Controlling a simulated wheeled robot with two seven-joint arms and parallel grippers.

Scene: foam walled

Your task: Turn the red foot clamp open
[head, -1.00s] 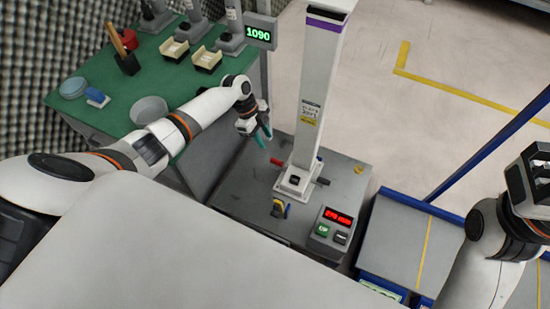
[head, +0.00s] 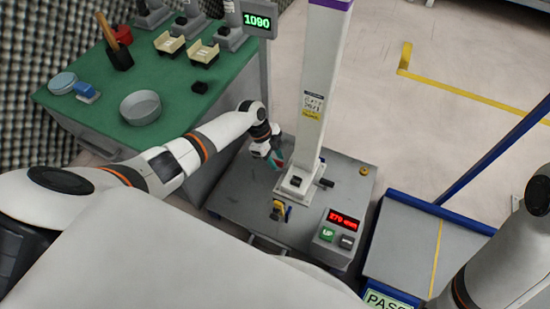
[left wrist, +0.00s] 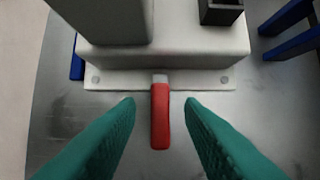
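The red foot clamp (left wrist: 160,112) is a short red handle sticking out from the white foot (left wrist: 190,78) of the column, centred in the left wrist view. My left gripper (left wrist: 160,125) is open, with one teal finger on each side of the handle and a visible gap on both sides. In the head view my left gripper (head: 276,162) is at the left side of the white foot (head: 296,183) and mostly hides the red clamp. A black clamp (head: 326,183) sticks out on the foot's right side. My right gripper is out of view.
The white column (head: 316,90) rises beside my left gripper from a grey table (head: 245,195). A yellow-and-blue lever (head: 281,211) and a control box (head: 338,230) with a red display stand in front. The green bench (head: 185,100) holds a round dish (head: 140,107) and trays.

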